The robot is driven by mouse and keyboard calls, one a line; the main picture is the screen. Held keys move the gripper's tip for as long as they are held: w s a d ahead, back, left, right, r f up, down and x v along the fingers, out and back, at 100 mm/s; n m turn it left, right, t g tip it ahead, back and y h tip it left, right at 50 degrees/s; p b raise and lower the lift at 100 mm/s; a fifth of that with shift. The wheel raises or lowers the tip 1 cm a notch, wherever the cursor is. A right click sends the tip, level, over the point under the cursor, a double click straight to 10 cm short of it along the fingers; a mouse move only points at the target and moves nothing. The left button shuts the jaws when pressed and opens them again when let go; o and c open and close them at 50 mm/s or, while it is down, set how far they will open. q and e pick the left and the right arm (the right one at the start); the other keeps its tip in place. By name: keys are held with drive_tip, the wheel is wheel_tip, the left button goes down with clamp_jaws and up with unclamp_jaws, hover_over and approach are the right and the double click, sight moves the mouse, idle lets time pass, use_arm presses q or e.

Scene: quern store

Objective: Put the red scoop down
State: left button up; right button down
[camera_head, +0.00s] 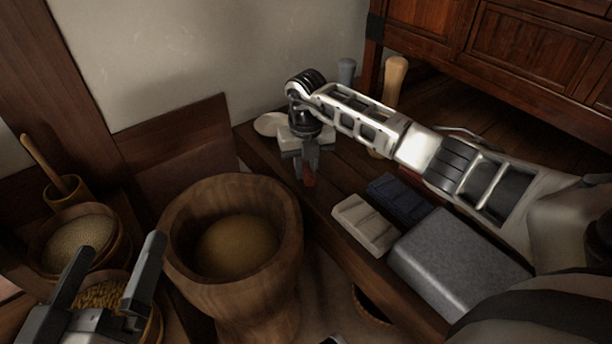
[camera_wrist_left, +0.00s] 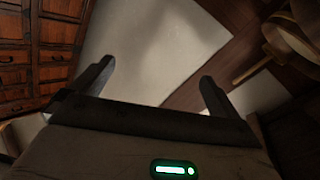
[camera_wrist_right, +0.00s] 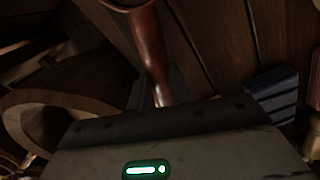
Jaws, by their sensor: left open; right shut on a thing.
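The red scoop (camera_wrist_right: 150,50) is in my right gripper (camera_wrist_right: 160,95), which is shut on its handle. In the right wrist view the handle runs up from the jaws to the scoop's head at the top edge, where it is cut off. In the head view only a small red bit of the scoop (camera_head: 309,180) shows below my right gripper (camera_head: 308,165), over the dark wooden bench (camera_head: 335,180). I cannot tell whether the scoop touches the bench. My left gripper (camera_head: 119,250) is open and empty, above a bowl of yellow grain (camera_head: 98,296) at lower left.
A big wooden mortar (camera_head: 182,245) with meal stands left of the bench. A pale block (camera_head: 365,225), a dark blue block (camera_head: 398,196) and a grey stone block (camera_head: 455,262) lie to the right. A white dish (camera_head: 268,124) is behind my right gripper. Another grain bowl (camera_head: 75,243) stands left.

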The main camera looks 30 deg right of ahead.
drive_tip(key=shift+f, duration=0.65)
use_arm(q)
drive_tip(key=shift+w+a+r+m+t, duration=0.15)
drive_tip(key=shift+w+r+m+t, duration=0.15)
drive_tip(key=shift+r+m+t, duration=0.3)
drive_tip(key=shift+r, duration=0.1)
use_arm(e)
drive_tip(key=shift+f, duration=0.15)
drive_tip(key=c, duration=1.3)
unclamp_jaws()
use_arm(q)
drive_tip(key=shift+r, duration=0.15)
use_arm(e)
wheel_tip(320, 180, up, 6)
drive_tip(key=p, duration=0.2)
drive_tip(key=shift+p, duration=0.35)
use_arm(q)
drive_tip(key=f+g, duration=0.1)
drive_tip(key=s+f+g+y+p, duration=0.1)
drive_tip(key=f, duration=0.1)
drive_tip(key=s+f+n+g+p, duration=0.1)
drive_tip(key=shift+f+y, duration=0.3)
use_arm(e)
wheel_tip(320, 180, up, 6)
drive_tip(key=shift+r, duration=0.2)
